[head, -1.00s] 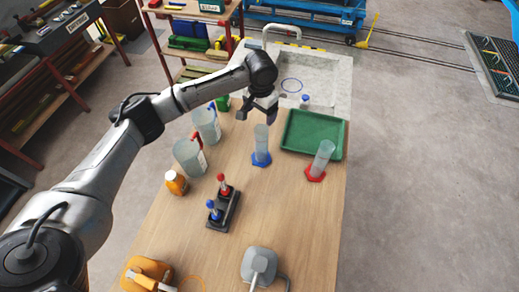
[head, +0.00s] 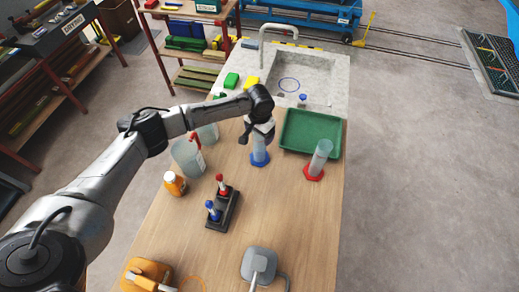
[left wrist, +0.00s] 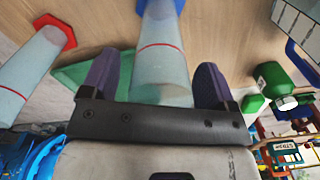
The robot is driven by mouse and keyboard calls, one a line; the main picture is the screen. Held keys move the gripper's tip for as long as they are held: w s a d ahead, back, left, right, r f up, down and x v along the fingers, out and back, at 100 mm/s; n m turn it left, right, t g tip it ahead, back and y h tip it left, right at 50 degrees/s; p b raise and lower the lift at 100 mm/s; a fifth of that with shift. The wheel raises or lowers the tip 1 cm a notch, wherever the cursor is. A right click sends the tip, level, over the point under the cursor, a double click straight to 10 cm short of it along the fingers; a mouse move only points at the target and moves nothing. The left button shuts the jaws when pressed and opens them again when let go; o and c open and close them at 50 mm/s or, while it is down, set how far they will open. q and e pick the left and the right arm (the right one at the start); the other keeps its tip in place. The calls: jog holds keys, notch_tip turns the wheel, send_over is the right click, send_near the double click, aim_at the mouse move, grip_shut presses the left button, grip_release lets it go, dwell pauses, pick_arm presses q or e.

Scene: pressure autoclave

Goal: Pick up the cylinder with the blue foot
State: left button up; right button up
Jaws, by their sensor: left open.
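The clear cylinder with the blue foot (head: 260,159) stands upright on the wooden table, left of the green tray. In the left wrist view the same cylinder (left wrist: 160,60) shows a red ring line and reaches down between the fingers. My left gripper (head: 257,135) is at the upper part of this cylinder. Its two dark fingers (left wrist: 157,80) are open, one on each side of the cylinder, with gaps visible. A second clear cylinder with a red foot (head: 319,158) stands to the right; it also shows in the left wrist view (left wrist: 28,70). My right gripper is not in view.
A green tray (head: 333,152) lies at the right, close to both cylinders. Clear jugs (head: 187,158) and an orange-brown bottle (head: 174,184) stand at the left. A black stand with red and blue pieces (head: 228,212) is nearer. A sink (head: 312,75) lies behind.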

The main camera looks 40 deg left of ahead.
pick_arm(q)
jog(key=shift+f, duration=0.35)
jog(key=shift+c, duration=0.5)
jog(key=c, duration=1.2)
jog(key=shift+o, duration=0.2)
